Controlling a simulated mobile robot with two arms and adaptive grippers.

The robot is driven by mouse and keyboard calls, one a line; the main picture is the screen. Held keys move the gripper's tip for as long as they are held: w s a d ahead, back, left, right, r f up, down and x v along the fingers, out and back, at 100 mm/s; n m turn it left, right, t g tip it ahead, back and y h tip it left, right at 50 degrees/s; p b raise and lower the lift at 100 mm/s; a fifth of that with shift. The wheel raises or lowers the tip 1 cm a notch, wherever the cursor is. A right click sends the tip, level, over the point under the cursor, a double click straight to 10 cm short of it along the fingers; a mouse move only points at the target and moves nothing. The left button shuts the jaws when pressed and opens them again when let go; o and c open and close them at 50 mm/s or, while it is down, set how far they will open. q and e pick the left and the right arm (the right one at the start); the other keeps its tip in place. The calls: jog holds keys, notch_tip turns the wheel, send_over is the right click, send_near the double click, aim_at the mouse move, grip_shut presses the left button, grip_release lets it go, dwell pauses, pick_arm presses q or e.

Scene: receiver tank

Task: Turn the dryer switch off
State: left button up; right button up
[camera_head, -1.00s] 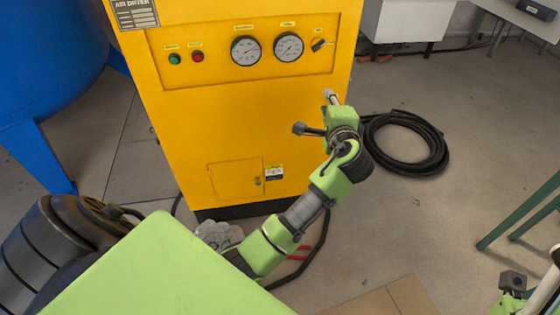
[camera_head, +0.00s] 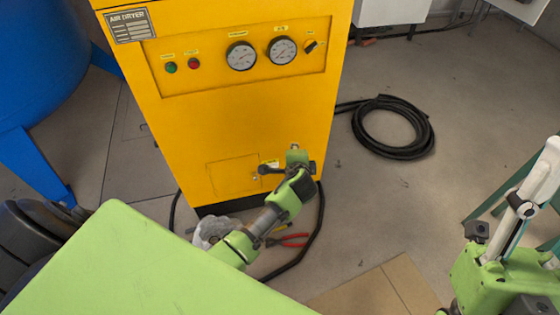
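The yellow air dryer (camera_head: 240,125) stands upright in the middle of the view. Its switch (camera_head: 311,46) is a small black knob at the right end of the front panel, turned at a slant; its label is too small to read. My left gripper (camera_head: 294,149) is at the end of the green arm, in front of the dryer's lower right part, well below the switch and apart from it. Its fingers are too small and foreshortened to read. My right arm (camera_head: 505,270) shows at the lower right, away from the dryer; whether its gripper is open is unclear.
Two gauges (camera_head: 262,53) and green and red buttons (camera_head: 182,65) share the panel. A black hose coil (camera_head: 394,127) lies on the floor to the right. A blue tank (camera_head: 40,60) stands left. Red-handled pliers (camera_head: 290,240) and a cardboard sheet (camera_head: 365,290) lie in front.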

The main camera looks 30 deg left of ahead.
pick_arm(q)
jog(key=shift+g+h, duration=0.3)
jog(key=shift+g, duration=0.1)
jog(key=shift+s+a+f+p, duration=0.3)
jog(key=shift+s+f, duration=0.4)
jog(key=shift+f, duration=0.25)
jog(key=shift+s+a+f+p, duration=0.25)
jog(key=shift+s+f, duration=0.4)
jog(key=shift+f, duration=0.25)
